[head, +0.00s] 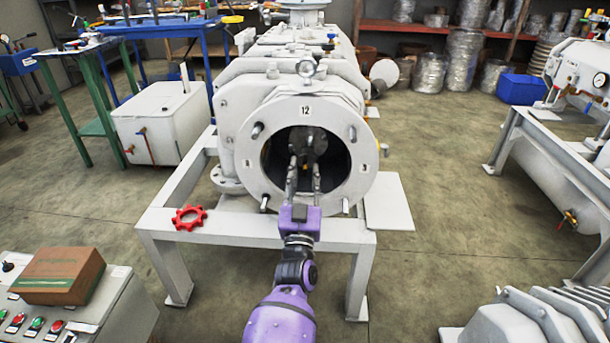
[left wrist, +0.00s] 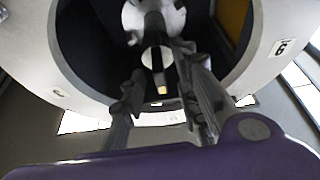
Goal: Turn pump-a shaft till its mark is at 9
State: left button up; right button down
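The pale grey pump (head: 250,110) has a round flanged opening facing me, with a 12 label at its top and smaller labels at its left and right. Inside the dark bore sits the dark shaft end (head: 308,143). It also shows in the left wrist view as a metal disc with a slotted bar (left wrist: 158,58). A small yellowish mark (left wrist: 162,90) shows at the bar's lower end in that view. My purple left gripper (head: 303,163) reaches into the opening. Its two fingers stand apart, just in front of the shaft; contact is unclear. My right gripper is out of view.
A red handwheel (head: 189,217) lies on the pump's frame (head: 240,229). Studs stick out around the flange. A control box (head: 110,310) with a brown box (head: 58,276) is at lower left; other machinery (head: 530,318) is at lower right.

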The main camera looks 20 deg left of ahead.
pick_arm(q)
jog(key=shift+w+a+r, duration=0.1)
jog(key=shift+w+r, duration=0.05)
jog(key=shift+w, duration=0.1)
grip_shut()
jog(key=shift+m+p, duration=0.3)
jog(key=shift+m, duration=0.2)
dwell(0.5)
